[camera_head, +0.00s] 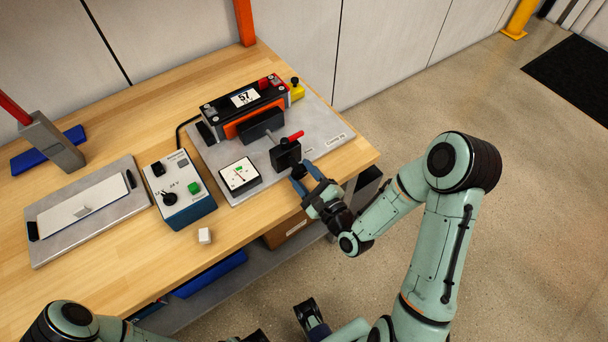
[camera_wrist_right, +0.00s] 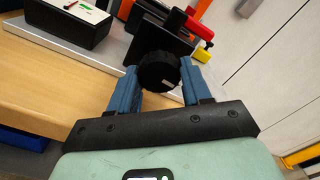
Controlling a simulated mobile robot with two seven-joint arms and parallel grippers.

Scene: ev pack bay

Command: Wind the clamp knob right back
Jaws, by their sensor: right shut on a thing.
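The clamp (camera_head: 285,154) is a black block with a red lever (camera_head: 296,136), on the right front part of a grey plate. Its round, ribbed black knob (camera_wrist_right: 158,71) faces my right gripper in the wrist view. My right gripper (camera_head: 304,172) reaches in from the right at the table's front edge. In the wrist view its blue fingers (camera_wrist_right: 160,88) stand on either side of the knob, shut on it. The knob is mostly hidden in the head view.
A black-and-orange module (camera_head: 245,105) with a display reading 57 sits behind the clamp on the grey plate (camera_head: 318,122). A white gauge (camera_head: 239,175) stands left of the clamp. A control box (camera_head: 181,190) is farther left. A small white block (camera_head: 205,236) lies near the front edge.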

